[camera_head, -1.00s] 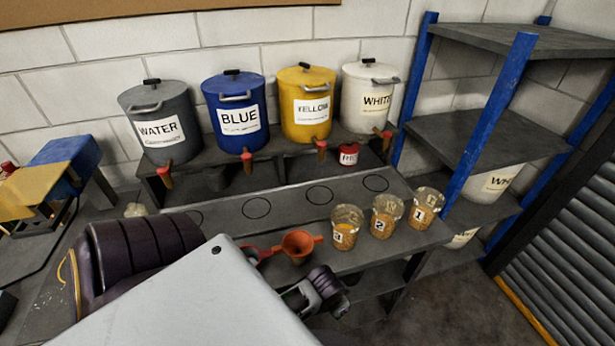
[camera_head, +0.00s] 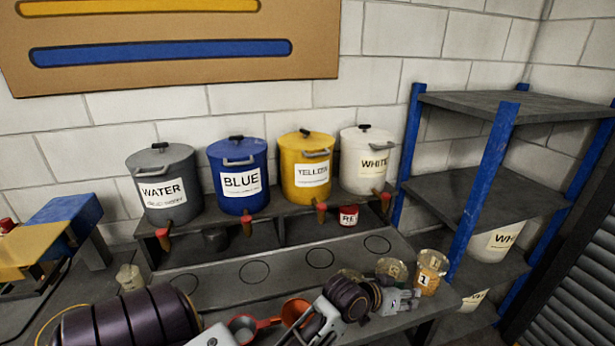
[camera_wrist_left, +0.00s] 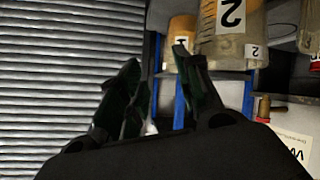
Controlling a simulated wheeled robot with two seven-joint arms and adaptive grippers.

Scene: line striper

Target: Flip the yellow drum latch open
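The yellow drum (camera_head: 305,166) stands upright on the raised rack, between the blue and white drums. Its lid is on, with a black knob on top. A grey latch-like bar (camera_head: 317,154) lies across its front near the lid rim, above the label. My left gripper (camera_head: 413,299) is low over the bench at the right, beside the numbered cups and well below the drum. In the left wrist view its two fingers (camera_wrist_left: 155,72) are apart with nothing clearly between them. A cup marked 2 (camera_wrist_left: 228,35) is close to one finger. My right gripper is not in view.
The grey water drum (camera_head: 164,186), blue drum (camera_head: 239,177) and white drum (camera_head: 364,160) flank it, taps below. Cup 1 (camera_head: 431,273) stands at the bench's right end. Blue-post shelves (camera_head: 490,150) stand at right.

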